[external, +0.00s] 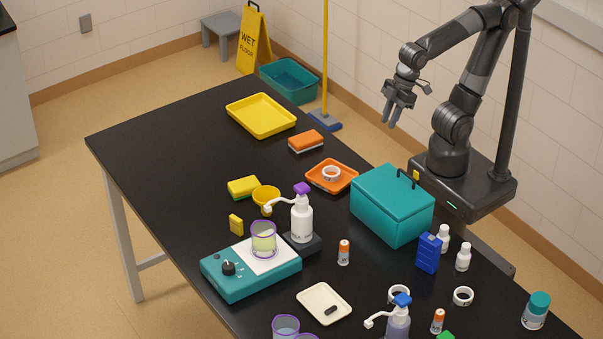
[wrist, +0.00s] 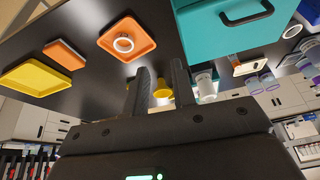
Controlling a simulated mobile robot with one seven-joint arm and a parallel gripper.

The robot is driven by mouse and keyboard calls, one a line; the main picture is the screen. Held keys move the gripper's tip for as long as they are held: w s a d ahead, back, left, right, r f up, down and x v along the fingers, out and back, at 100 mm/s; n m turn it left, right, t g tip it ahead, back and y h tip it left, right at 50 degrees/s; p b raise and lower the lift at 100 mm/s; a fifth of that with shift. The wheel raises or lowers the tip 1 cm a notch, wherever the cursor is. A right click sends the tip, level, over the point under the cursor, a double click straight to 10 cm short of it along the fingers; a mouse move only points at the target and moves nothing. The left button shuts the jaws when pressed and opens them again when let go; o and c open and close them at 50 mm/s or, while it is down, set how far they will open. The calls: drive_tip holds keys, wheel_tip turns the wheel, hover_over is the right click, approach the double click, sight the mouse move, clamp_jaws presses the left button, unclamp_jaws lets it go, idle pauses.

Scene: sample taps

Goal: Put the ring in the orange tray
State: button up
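A white ring (external: 332,178) lies flat in the small orange tray (external: 335,189), near the middle of the black table. In the wrist view the ring (wrist: 131,45) also shows inside the orange tray (wrist: 143,30). Two more white rings lie near the table's front right, one (external: 463,303) in the open and another (external: 391,293) partly behind a pump bottle. My gripper (external: 394,112) is raised at the table's back right side, apart from the tray. In the wrist view its two fingers (wrist: 161,68) stand apart with nothing held between them.
A teal lidded box (external: 385,222) stands right of the orange tray. An orange sponge (external: 306,141) and a yellow tray (external: 261,116) lie behind it. A yellow bowl (external: 266,194) and a pump bottle (external: 302,222) stand in front. The table's left part is clear.

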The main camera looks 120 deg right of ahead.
drive_tip(key=shift+n+t, duration=0.5)
drive_tip(key=shift+t, duration=0.1)
drive_tip(key=s, duration=0.1)
drive_tip(key=s+a, duration=0.1)
drive_tip(key=s, duration=0.2)
drive_tip(key=shift+a+r, duration=0.15)
drive_tip(key=shift+a, duration=0.1)
